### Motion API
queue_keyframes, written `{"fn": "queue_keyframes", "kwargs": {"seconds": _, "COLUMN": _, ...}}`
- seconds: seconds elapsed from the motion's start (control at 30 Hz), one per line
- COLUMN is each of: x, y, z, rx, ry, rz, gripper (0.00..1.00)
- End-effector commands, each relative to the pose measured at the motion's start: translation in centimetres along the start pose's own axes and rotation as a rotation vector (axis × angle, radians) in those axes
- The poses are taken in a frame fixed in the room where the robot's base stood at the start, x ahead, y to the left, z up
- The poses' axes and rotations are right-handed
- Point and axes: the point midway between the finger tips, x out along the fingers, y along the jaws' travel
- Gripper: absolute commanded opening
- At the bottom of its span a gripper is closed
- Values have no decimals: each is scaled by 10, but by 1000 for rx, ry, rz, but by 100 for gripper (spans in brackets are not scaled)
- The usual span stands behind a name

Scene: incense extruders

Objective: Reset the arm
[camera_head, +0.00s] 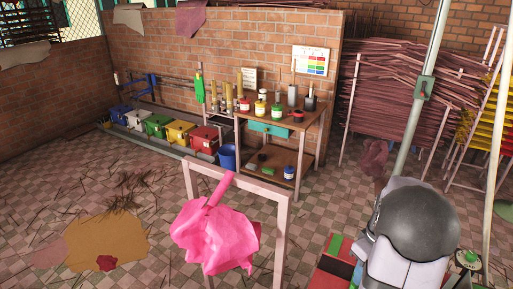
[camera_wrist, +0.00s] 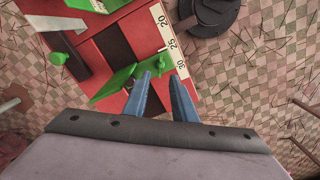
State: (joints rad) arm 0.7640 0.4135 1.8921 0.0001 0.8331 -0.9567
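My gripper (camera_wrist: 160,76) shows in the wrist view as two blue fingers standing apart with a gap between them. Nothing is held between them. Beyond the fingertips lies a red machine bed (camera_wrist: 98,47) with a black strip, green parts and a white scale (camera_wrist: 167,35) marked 20, 25 and 30. A green bracket (camera_wrist: 115,83) lies just left of the fingertips; I cannot tell if they touch it. In the head view my arm's dark rounded link and white body cover the lower right, and the fingers are hidden.
A pink cloth-like bundle (camera_head: 215,238) hangs by a pale frame (camera_head: 235,178). A wooden workbench (camera_head: 320,118) with jars stands behind. Coloured bins (camera_head: 158,125) line the wall. A grey post (camera_head: 419,95) rises behind my arm. A dark round disc (camera_wrist: 207,15) shows beyond the fingers.

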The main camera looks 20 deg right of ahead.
Motion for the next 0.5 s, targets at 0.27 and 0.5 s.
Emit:
{"fn": "queue_keyframes", "kwargs": {"seconds": 0.27, "x": 7, "y": -2, "z": 2, "rx": 387, "ry": 4, "rz": 4, "gripper": 24}}
{"fn": "queue_keyframes", "kwargs": {"seconds": 0.5, "x": 36, "y": -57, "z": 40, "rx": 752, "ry": -91, "rz": -59, "gripper": 24}}
